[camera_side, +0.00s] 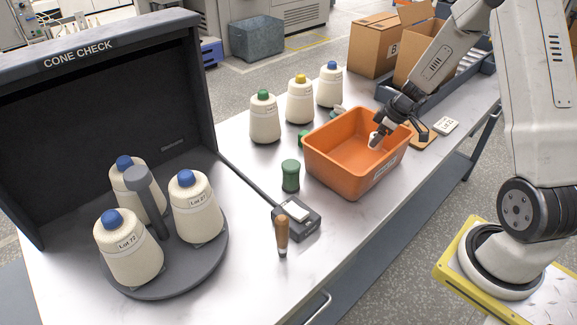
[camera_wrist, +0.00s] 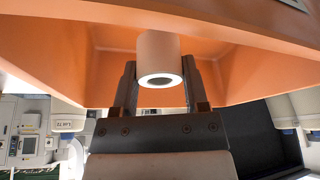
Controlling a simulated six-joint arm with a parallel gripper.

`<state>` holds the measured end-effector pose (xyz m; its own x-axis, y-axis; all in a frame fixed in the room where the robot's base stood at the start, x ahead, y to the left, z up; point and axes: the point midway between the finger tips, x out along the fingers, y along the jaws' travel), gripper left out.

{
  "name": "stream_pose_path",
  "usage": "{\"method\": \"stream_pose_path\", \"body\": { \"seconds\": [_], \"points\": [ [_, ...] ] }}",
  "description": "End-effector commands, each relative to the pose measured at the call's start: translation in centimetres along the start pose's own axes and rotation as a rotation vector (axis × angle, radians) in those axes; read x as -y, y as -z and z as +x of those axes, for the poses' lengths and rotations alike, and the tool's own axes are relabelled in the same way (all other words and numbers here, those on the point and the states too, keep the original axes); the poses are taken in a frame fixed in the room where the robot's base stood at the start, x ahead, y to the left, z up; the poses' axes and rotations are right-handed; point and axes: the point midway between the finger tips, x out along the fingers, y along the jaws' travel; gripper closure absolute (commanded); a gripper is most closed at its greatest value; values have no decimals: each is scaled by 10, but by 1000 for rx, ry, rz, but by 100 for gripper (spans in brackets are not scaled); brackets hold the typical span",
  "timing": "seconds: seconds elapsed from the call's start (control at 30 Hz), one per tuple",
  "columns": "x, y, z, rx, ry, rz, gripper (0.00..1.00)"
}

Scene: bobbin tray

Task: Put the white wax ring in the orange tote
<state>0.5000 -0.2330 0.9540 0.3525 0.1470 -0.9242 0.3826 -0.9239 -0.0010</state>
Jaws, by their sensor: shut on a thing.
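The white wax ring (camera_wrist: 158,58) is a short pale cylinder with a hole through it. My gripper (camera_wrist: 160,75) is shut on it, one finger on each side, in the wrist view. In the side view the ring (camera_side: 375,140) shows small and white at the end of my gripper (camera_side: 379,131). It is over the right part of the orange tote (camera_side: 345,184), around the height of its rim. The tote's orange walls also fill the top of the wrist view (camera_wrist: 60,60). Whether the ring touches the tote cannot be told.
Cream cones with green, yellow and blue tips (camera_side: 264,122) stand behind the tote. A round tray (camera_side: 185,275) holds blue-tipped cones. Cardboard boxes (camera_side: 373,48) stand behind.

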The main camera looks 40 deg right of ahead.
Motion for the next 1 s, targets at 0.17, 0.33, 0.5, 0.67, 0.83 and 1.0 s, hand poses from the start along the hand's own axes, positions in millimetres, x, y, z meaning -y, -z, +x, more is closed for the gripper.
{"method": "stream_pose_path", "body": {
  "seconds": [0.17, 0.33, 0.5, 0.67, 0.83, 1.0],
  "points": [
    [0, -6, 16, 1, 0, 0, 100],
    [0, -7, 18, -1, -1, -1, 100],
    [0, -9, 22, 0, 0, 1, 100],
    [0, -15, 36, 1, 0, 0, 100],
    [0, -21, 50, 1, 1, 0, 100],
    [0, -22, 52, 0, -1, 0, 100]
  ]
}}
